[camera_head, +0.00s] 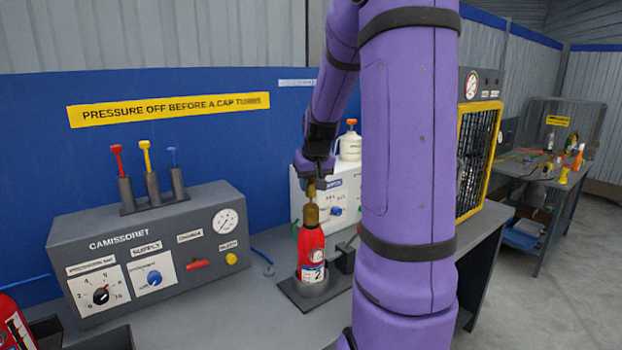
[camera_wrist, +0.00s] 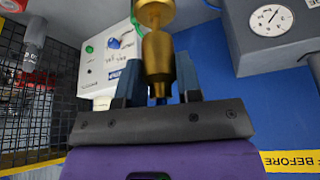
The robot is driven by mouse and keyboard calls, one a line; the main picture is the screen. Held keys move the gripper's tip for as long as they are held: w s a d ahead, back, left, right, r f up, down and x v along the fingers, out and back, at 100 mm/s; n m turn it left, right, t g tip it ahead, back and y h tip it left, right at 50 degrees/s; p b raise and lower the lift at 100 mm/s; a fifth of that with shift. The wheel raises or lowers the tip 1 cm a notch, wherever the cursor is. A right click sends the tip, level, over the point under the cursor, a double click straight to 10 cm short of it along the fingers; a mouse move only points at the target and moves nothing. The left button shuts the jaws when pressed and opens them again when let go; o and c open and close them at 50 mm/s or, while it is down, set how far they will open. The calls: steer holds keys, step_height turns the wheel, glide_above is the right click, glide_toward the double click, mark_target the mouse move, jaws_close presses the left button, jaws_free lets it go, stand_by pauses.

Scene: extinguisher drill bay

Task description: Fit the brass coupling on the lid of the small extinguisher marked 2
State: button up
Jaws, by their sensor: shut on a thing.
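The small red extinguisher (camera_head: 311,246) stands upright in a grey holder on the bench, its white label showing a 2. Its brass-coloured top (camera_head: 312,214) faces up. My gripper (camera_head: 314,178) is right above it, pointing down and shut on the brass coupling (camera_head: 311,190). In the wrist view the coupling (camera_wrist: 158,62) sits between the two blue-grey fingers. The coupling is in line over the extinguisher's top, close to it or touching; I cannot tell which. My arm hides part of the bench to the right.
A grey control box (camera_head: 150,250) with a gauge, knobs and levers stands left on the bench (camera_head: 230,325). A pale panel box (camera_head: 345,185) is behind the extinguisher. A yellow-framed mesh cage (camera_head: 478,150) stands right. Bare bench lies in front.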

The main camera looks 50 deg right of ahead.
steer(key=shift+f, duration=1.3)
steer(key=shift+f, duration=0.1)
steer(key=o, duration=1.1)
steer(key=shift+c, duration=0.2)
steer(key=v, duration=1)
steer(key=shift+r, duration=0.4)
steer(key=shift+a, duration=0.1)
